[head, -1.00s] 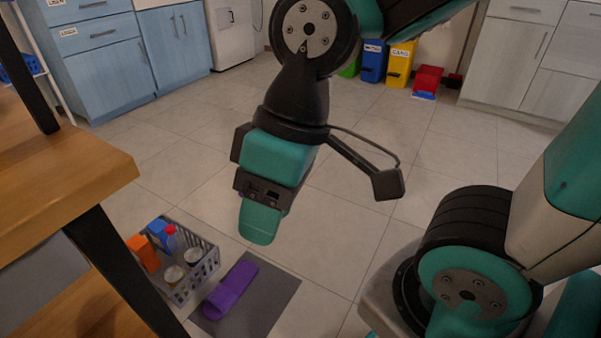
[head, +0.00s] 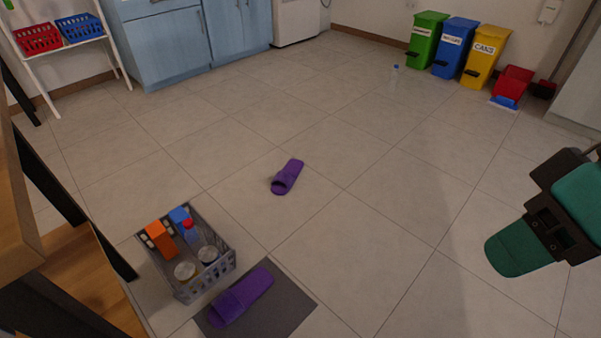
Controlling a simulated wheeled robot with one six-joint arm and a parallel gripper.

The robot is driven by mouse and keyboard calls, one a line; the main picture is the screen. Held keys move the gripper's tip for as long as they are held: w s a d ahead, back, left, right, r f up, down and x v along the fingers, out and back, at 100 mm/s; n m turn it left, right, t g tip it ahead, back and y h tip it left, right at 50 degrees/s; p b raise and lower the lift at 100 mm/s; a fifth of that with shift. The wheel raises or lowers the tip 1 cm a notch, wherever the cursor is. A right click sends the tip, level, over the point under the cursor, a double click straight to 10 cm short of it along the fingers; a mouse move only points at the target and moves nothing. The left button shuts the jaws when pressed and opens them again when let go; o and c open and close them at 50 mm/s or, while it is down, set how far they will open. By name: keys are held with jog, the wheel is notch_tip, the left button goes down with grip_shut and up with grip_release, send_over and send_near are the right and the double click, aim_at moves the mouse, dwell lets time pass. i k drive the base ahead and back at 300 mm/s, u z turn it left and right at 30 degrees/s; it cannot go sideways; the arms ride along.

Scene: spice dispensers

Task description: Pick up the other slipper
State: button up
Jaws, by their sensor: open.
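One purple slipper (head: 287,177) lies alone on the light tiled floor near the middle of the head view. A second purple slipper (head: 241,297) lies on a dark grey mat (head: 290,312) at the bottom, beside a grey basket. My gripper (head: 512,256) is at the right edge, empty and well apart from both slippers. Only part of it shows, seen from the side, and the gap between its fingers is hidden.
The grey basket (head: 219,268) holds bottles, cans and boxes. A wooden table (head: 15,215) stands at the left edge. Green, blue and yellow bins (head: 484,52) stand at the back right. The middle floor is open.

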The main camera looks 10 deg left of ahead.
aim_at(284, 179)
jog(key=i, duration=2.6)
jog(key=u, duration=3.05)
